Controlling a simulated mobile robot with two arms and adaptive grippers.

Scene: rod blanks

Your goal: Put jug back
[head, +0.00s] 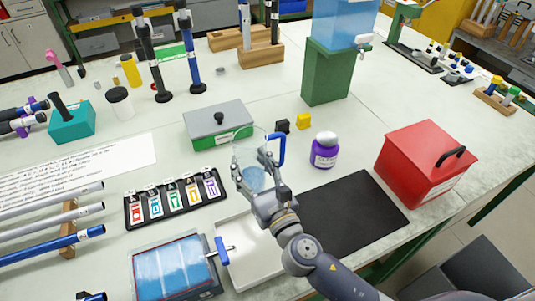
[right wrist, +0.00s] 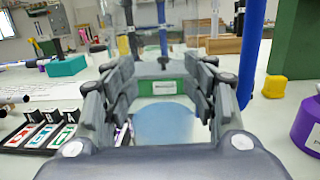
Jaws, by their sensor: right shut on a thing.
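The jug (head: 241,152) is clear, with a blue handle (head: 276,150) on its right and some blue liquid low inside. My right gripper (head: 255,172) is shut around its near side. In the right wrist view the jug (right wrist: 165,122) is between the fingers (right wrist: 160,105), with the blue handle (right wrist: 250,50) to the right. The jug looks upright; I cannot tell whether its base touches the table. My left gripper is not in view.
Close around are a grey-lidded green box (head: 218,122), a card tray (head: 175,198), a purple jar (head: 324,150) and a red box (head: 420,165). A blue tank on a green stand (head: 327,75) stands behind.

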